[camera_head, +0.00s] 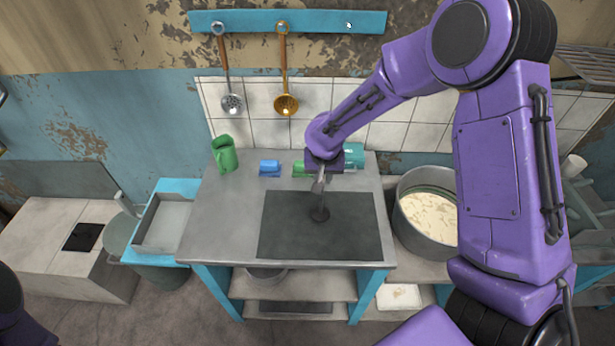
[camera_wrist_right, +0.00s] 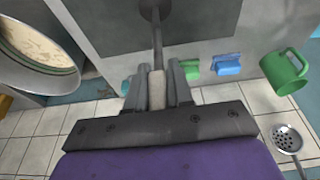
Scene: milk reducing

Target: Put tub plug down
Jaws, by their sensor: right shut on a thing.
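The tub plug (camera_head: 319,214) is a dark disc on a thin upright rod. My right gripper (camera_head: 321,178) is shut on the rod's upper end, and the disc is over the dark mat (camera_head: 355,238) on the grey table. I cannot tell whether the disc touches the mat. In the right wrist view, the gripper (camera_wrist_right: 158,88) grips a pale handle, and the plug's rod (camera_wrist_right: 157,45) runs up to the dark disc at the top edge. My left gripper is not in view.
A green mug (camera_head: 224,155), a blue object (camera_head: 269,168) and a green object (camera_head: 299,169) stand along the table's back. A large pot (camera_head: 404,225) of pale contents is at the right. A tray (camera_head: 161,224) is at the left. The table's front left is clear.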

